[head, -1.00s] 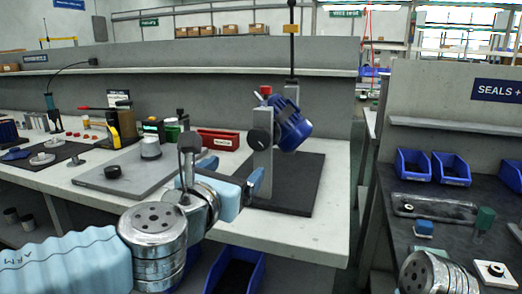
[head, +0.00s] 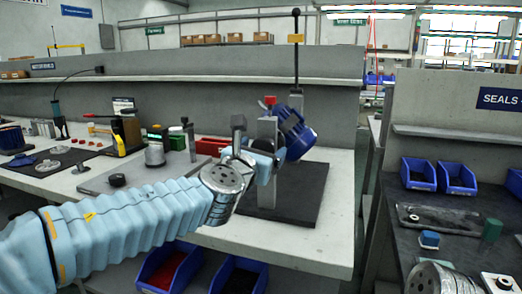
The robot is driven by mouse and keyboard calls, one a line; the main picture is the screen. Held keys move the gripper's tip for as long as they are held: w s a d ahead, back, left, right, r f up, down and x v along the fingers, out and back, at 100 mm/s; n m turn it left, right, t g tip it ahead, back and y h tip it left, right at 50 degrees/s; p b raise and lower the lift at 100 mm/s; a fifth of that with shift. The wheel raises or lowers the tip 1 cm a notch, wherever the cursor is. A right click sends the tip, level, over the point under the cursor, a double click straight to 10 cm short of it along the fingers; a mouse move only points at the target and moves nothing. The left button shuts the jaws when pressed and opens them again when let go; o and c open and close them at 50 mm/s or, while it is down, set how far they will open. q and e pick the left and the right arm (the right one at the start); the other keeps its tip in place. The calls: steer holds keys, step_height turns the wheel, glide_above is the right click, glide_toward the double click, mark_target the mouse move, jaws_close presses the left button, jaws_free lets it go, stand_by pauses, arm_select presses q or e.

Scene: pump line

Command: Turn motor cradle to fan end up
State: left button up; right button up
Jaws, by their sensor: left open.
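The motor cradle stands on a black mat (head: 301,205) on the light workbench. Its grey upright post (head: 267,190) carries a blue motor (head: 297,135), which sits tilted on the right side of the post. A red knob (head: 270,101) shows at the post's top. My left gripper (head: 278,160) is at the post's upper part, just left of and below the motor, with its jaws open. My own wrist hides part of the cradle's left side, and I cannot tell whether the fingers touch it. My right gripper is not visible; only a metal joint of mine shows at bottom right.
Left on the bench are a grey plate (head: 125,178), a red bin (head: 212,146) and a yellow-black tool (head: 125,135). Blue bins (head: 238,275) hang below the front edge. A tall dark pole (head: 296,55) rises behind the cradle. The mat's right side is clear.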

arm_select(q)
steer(key=c, duration=1.5)
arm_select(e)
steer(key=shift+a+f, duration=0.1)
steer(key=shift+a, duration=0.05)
